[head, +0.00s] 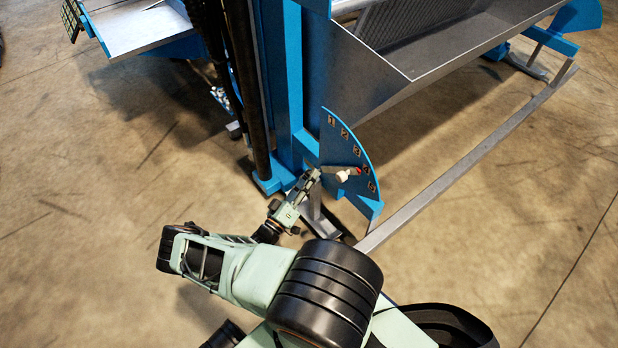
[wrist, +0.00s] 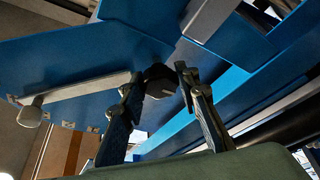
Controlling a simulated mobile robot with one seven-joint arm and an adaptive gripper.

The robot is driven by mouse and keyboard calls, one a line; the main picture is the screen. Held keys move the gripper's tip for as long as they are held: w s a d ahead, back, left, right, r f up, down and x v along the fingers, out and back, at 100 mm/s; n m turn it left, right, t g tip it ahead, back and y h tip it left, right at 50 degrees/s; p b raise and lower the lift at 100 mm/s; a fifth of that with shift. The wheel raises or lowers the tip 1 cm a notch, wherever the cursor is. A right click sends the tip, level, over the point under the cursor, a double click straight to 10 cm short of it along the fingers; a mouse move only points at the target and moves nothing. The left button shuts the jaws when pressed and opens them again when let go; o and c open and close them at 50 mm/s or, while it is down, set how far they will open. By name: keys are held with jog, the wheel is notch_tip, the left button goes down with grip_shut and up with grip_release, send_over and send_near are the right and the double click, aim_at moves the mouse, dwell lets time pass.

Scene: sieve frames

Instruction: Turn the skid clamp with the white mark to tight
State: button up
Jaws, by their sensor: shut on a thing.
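In the wrist view a dark clamp piece (wrist: 159,80) sits between the fingertips of my gripper (wrist: 158,88), which is shut on it. It is beside the blue plate, near the inner end of a grey lever. I cannot make out a white mark on it. In the head view my gripper (head: 314,174) reaches to the left edge of the numbered blue plate (head: 341,150) and hides the clamp. The grey lever (head: 338,169) with a pale round knob and a red tip lies across that plate, close to the number 4. The knob (wrist: 30,116) also shows in the wrist view.
A blue upright (head: 283,90) and black hoses (head: 245,90) stand just left of and behind the plate. A grey trough (head: 410,60) is above right. A long metal rail (head: 465,160) runs low to the right. The concrete floor (head: 510,230) is open at right.

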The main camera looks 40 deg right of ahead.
jog(key=o, duration=1.2)
jog(key=shift+c, duration=0.2)
jog(key=v, duration=1.2)
jog(key=shift+w, duration=0.1)
